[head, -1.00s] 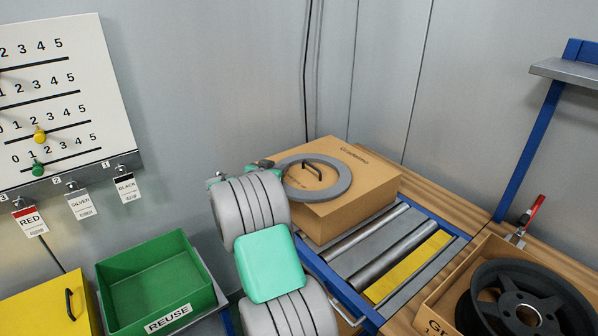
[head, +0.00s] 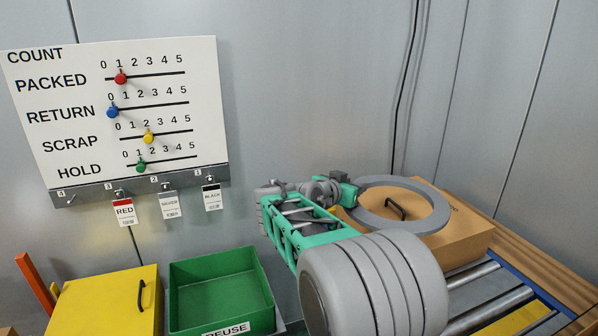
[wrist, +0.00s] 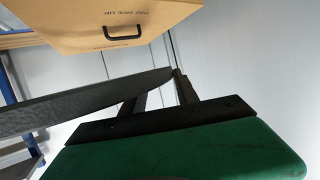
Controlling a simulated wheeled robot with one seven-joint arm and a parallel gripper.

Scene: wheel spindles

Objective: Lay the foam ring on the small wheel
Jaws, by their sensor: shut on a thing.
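The grey foam ring (head: 437,213) is a flat band, seen in the head view in front of the cardboard box's top. It also shows nearly edge-on as a dark strip in the wrist view (wrist: 85,115). My gripper (head: 352,191) is shut on the ring's left rim. In the wrist view my gripper's dark fingers (wrist: 163,92) pinch the ring's end. The ring appears held in the air, apart from the box. No wheel is visible in the current views.
A green REUSE bin (head: 215,265) and a yellow box (head: 100,300) stand lower left. A count board (head: 120,110) with hanging tags is on the wall.

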